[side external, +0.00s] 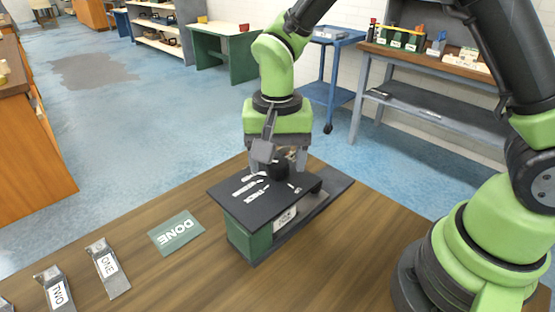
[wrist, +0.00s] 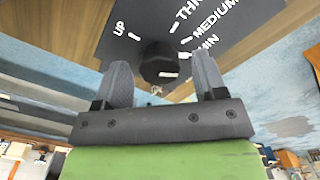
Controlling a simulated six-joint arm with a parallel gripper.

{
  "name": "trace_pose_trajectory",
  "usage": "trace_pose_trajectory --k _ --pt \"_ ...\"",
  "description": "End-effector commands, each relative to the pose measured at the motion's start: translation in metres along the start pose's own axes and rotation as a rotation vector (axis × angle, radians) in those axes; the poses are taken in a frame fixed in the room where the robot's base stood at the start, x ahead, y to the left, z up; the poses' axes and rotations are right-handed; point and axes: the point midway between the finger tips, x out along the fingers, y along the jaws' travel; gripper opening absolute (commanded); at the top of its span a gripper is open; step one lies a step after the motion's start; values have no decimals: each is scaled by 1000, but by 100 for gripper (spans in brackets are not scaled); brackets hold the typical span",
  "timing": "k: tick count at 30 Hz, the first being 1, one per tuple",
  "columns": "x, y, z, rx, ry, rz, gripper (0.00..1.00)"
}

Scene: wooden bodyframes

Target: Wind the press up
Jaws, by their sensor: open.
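The press (side external: 250,210) is a dark-topped box with a green side, standing on the wooden table. Its top panel carries white labels. In the side view my gripper (side external: 279,162) is right at the knob. I cannot tell whether the fingers touch it.
A green DONE card (side external: 175,233) lies left of the press. Grey pieces labelled ONE (side external: 108,268) and TWO (side external: 56,290) lie farther left. Bare table lies in front of the press. Benches and a blue cart (side external: 330,75) stand in the background.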

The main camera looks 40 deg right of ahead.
Motion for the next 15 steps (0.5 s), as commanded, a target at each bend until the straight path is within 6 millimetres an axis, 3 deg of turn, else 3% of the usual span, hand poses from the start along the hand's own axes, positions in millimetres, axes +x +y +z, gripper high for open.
trace_pose_trajectory --k 11,15 --pt "8 0 0 0 0 0 65" --pt "8 0 0 0 0 0 35"
